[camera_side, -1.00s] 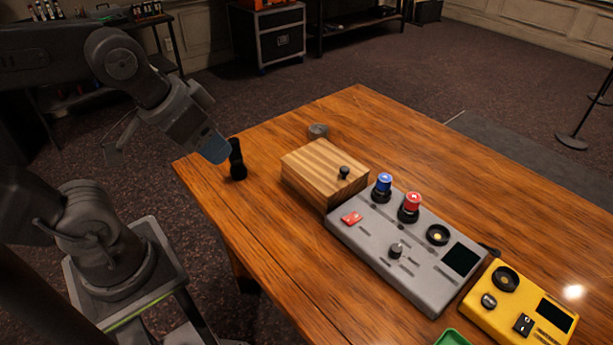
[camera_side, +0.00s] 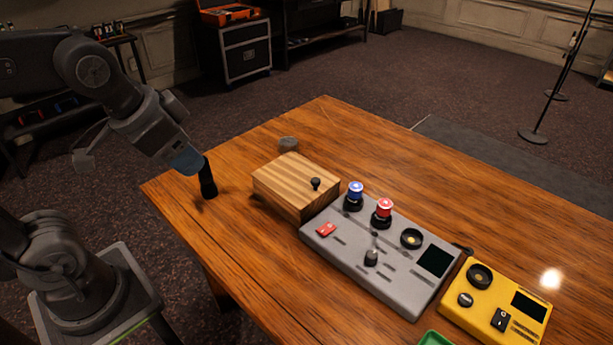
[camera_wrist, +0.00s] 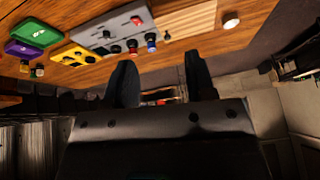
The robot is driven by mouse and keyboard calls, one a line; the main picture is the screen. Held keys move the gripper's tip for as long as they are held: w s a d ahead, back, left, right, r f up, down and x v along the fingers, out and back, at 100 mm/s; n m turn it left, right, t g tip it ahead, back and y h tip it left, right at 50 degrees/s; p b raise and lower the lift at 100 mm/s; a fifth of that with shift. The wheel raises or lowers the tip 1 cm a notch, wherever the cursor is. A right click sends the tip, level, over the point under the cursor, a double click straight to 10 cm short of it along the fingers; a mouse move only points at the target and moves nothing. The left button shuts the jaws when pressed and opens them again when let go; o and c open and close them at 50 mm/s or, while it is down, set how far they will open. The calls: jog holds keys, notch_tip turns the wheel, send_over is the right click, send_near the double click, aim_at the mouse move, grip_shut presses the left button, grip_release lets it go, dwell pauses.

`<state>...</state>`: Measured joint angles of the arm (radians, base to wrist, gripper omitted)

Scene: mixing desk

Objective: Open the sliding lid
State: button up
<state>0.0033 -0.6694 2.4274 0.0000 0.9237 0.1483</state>
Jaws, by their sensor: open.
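A wooden box with a striped sliding lid (camera_side: 290,173) stands on the table; the lid looks shut. A small black knob (camera_side: 315,184) sits on the lid near its right end. In the wrist view part of the striped lid (camera_wrist: 190,20) shows at the top edge, upside down. My gripper (camera_side: 208,188) is left of the box, apart from it, near the table's left edge, with its dark fingers pointing down. In the wrist view my gripper (camera_wrist: 160,62) has its two fingers spread with nothing between them.
A grey mixer panel (camera_side: 345,262) with blue and red knobs stands right beside the box. A yellow device (camera_side: 480,315) is further right. A small round grey object (camera_side: 288,145) is behind the box. A green tray (camera_wrist: 38,32) shows in the wrist view.

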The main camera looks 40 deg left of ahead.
jog(key=w+r+m+g, duration=0.2)
jog(key=w+m, duration=0.5)
jog(key=w, duration=0.1)
jog(key=m+g, duration=0.3)
jog(key=m, duration=1.5)
send_over(315, 179)
notch_tip(315, 179, down, 8)
jog(key=f, duration=0.1)
notch_tip(315, 179, down, 13)
jog(key=shift+d+r, duration=0.1)
jog(key=shift+c, duration=0.4)
grip_shut()
